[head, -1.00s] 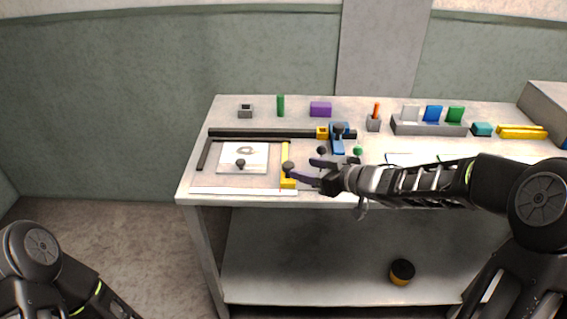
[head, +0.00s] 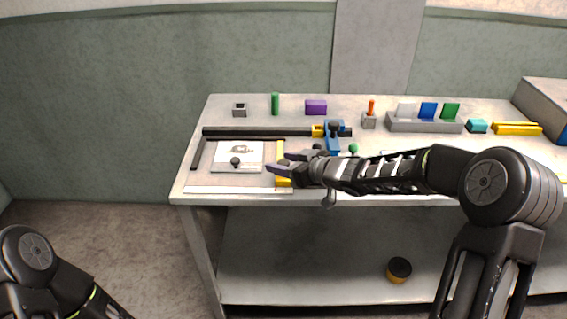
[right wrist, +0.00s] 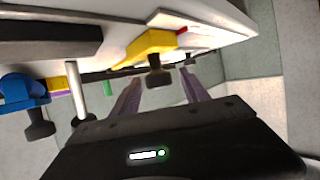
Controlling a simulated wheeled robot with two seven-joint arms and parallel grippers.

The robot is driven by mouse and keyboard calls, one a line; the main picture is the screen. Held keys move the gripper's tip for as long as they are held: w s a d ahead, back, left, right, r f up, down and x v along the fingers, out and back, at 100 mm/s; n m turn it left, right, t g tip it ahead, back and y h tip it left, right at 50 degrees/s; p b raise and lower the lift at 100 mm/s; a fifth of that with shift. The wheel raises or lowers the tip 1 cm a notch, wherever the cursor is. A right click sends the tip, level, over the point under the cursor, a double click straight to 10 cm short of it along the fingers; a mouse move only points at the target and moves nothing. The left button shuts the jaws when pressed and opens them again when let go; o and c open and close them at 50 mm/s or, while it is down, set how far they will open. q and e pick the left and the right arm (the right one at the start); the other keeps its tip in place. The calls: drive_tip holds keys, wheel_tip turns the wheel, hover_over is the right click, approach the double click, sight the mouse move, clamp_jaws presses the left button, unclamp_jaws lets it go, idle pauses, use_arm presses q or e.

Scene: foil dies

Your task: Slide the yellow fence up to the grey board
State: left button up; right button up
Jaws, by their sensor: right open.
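The yellow fence (head: 280,150) stands on the bench to the right of the grey board (head: 256,153), with a narrow gap between them. The board is a light plate with a ring-like mark and a dark knob (head: 235,161). My right gripper (head: 279,164) is open over the near end of the fence and hides the fence's knob in the head view. In the right wrist view the yellow fence (right wrist: 150,42) is ahead, and its dark knob (right wrist: 155,75) shows between the open fingers. My left arm is low at the left; its gripper is out of view.
A dark rail (head: 255,131) runs behind the board, with a blue clamp-like piece (head: 333,140) at its right end. A short dark bar (head: 197,153) lies left of the board. A purple block (head: 316,107) and a grey rack (head: 424,126) stand farther back.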

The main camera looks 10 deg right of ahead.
clamp_jaws()
idle(0.5)
idle(0.8)
